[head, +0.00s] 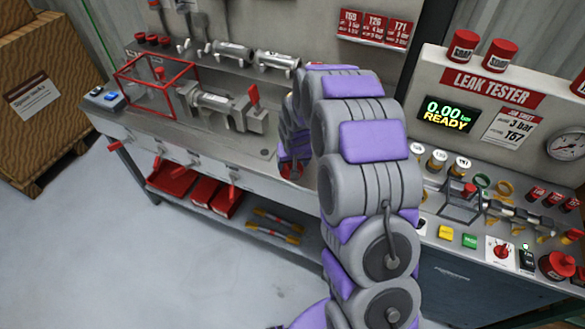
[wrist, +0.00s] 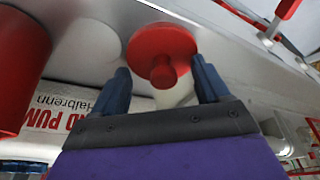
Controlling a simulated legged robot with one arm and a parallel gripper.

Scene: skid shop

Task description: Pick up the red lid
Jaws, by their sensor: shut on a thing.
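The red lid (wrist: 160,43) is a round red disc with a short round knob in the middle of the wrist view. My gripper (wrist: 163,84) has its two dark blue fingers on either side of the lid's knob, shut on it. The exact contact is hard to see from this angle. In the head view my gripper (head: 290,168) is low over the right end of the left bench, largely hidden by my arm. Only a small bit of red shows there.
The grey bench (head: 230,145) carries a red wire-frame guard (head: 158,84) and a metal vise-like fixture (head: 225,105). The leak tester (head: 490,90) stands to the right, with red canisters on top. A wooden crate (head: 45,90) is at left. The floor in front is clear.

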